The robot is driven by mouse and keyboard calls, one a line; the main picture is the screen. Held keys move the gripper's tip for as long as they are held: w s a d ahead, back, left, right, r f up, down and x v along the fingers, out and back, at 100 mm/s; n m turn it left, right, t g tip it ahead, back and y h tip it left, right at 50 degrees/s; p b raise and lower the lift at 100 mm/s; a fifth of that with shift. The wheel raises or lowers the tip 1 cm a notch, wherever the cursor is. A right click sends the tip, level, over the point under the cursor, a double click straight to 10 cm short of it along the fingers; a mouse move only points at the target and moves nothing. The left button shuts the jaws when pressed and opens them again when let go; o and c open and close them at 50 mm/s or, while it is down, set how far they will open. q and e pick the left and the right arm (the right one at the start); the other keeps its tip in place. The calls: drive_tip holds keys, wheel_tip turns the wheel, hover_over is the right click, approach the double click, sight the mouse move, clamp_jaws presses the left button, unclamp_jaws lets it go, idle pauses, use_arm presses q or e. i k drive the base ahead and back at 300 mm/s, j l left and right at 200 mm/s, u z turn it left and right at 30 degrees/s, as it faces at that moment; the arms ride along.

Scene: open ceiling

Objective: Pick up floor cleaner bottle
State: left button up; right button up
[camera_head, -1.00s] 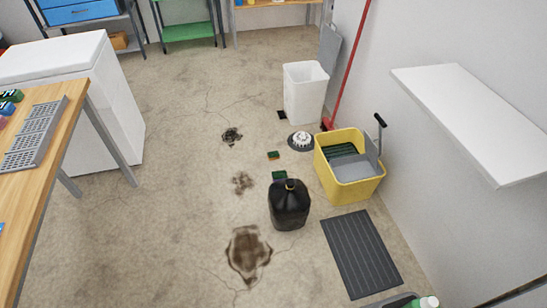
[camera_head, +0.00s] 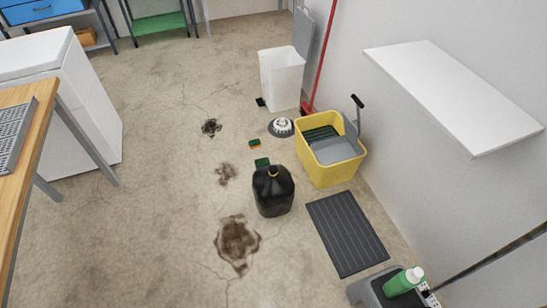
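A green bottle with a white cap (camera_head: 404,281) sits on a dark grey bin or caddy (camera_head: 362,291) at the bottom right edge. A black jug (camera_head: 273,191) stands upright on the concrete floor near the middle. I cannot read a label on either, so I cannot tell which is the floor cleaner bottle. Neither of my grippers is in view.
A yellow mop bucket (camera_head: 330,173), a dark ribbed mat (camera_head: 346,234) and a white bin (camera_head: 282,80) line the right wall. A white shelf (camera_head: 455,95) juts out above. A wooden table (camera_head: 30,150) is at left. Open floor with dark stains (camera_head: 237,243) lies between.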

sight(405, 281)
drive_tip(key=z, duration=1.9)
